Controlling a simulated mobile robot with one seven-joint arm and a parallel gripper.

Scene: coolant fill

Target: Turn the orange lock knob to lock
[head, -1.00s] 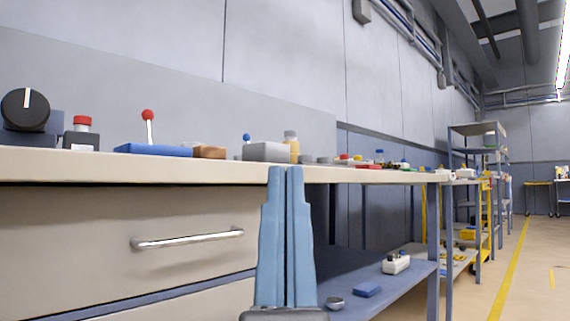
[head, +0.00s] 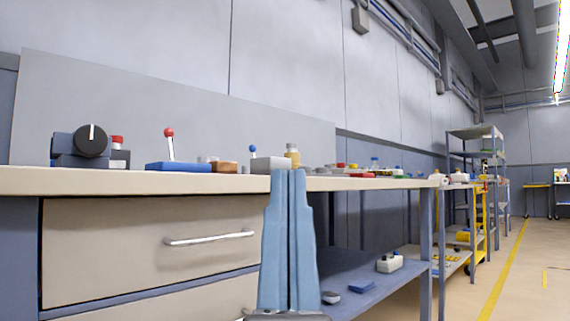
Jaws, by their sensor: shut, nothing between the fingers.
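A black round knob (head: 91,141) with a white mark sits on a dark blue block at the bench's left end, well left of my gripper. The mark is nearly upright.
A drawer with a metal handle (head: 210,238) is below. A lower shelf (head: 340,282) lies right. Open floor (head: 510,290) is far right.

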